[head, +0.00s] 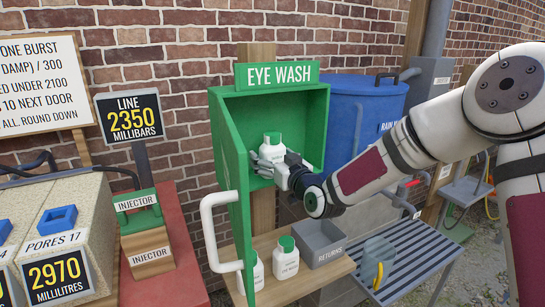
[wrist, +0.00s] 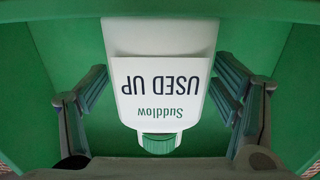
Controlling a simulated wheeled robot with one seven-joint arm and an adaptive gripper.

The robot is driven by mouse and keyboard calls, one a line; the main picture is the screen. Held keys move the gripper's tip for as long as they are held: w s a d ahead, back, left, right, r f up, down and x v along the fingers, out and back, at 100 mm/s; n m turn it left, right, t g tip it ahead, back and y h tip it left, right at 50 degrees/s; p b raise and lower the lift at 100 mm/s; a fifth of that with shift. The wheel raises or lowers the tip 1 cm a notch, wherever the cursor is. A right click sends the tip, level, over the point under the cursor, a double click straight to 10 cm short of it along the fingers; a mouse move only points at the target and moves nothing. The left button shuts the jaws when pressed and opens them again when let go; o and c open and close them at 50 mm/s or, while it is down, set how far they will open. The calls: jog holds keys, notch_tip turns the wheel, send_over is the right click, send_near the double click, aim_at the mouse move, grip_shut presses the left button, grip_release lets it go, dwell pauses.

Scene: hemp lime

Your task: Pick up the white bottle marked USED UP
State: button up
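The white bottle marked USED UP (wrist: 160,90) has a green cap and appears upside down in the wrist view, facing me. In the head view this bottle (head: 272,148) is inside the green eye wash cabinet (head: 231,170), its lower part hidden by my fingers. My gripper (wrist: 160,78) has one finger on each side of the bottle, the tips very close to its sides. The fingers look spread, with no clear contact. In the head view my gripper (head: 272,166) reaches into the cabinet from the right.
Two more white bottles, one in front (head: 286,262) and one partly hidden (head: 257,273), stand on the wooden shelf below. A grey RETURNS bin (head: 322,250) is beside them. The open green door (head: 236,205) with its white handle (head: 208,235) is left of my gripper. Cabinet walls are close around it.

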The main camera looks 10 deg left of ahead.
jog(key=c, duration=1)
jog(key=shift+r, duration=0.15)
